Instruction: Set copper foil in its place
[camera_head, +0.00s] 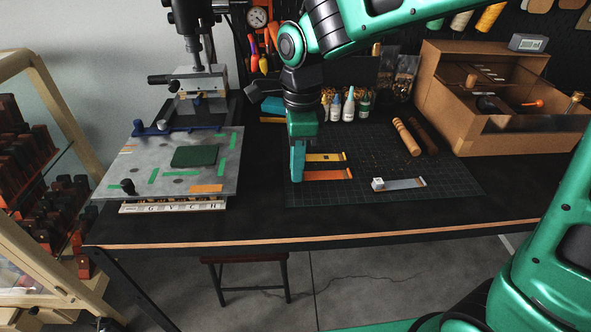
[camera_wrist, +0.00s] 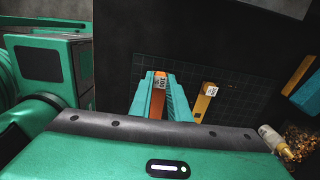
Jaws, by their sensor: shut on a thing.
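The copper foil is an orange strip (camera_head: 328,175) on the dark green cutting mat (camera_head: 440,165). My gripper (camera_head: 298,172) is low over the mat at the strip's left end, shut on it. In the wrist view my gripper's green fingers (camera_wrist: 161,97) close on both sides of the copper foil (camera_wrist: 161,78), whose end has a white label. Whether the foil is clear of the mat cannot be told. A yellow-gold foil strip (camera_head: 325,157) lies just behind it, and a silver strip (camera_head: 402,184) lies to the right.
At the left is a grey press plate (camera_head: 130,185) with green tape marks, a dark green pad (camera_head: 195,156) and an orange patch (camera_head: 206,188). The press (camera_head: 197,85) stands behind it.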

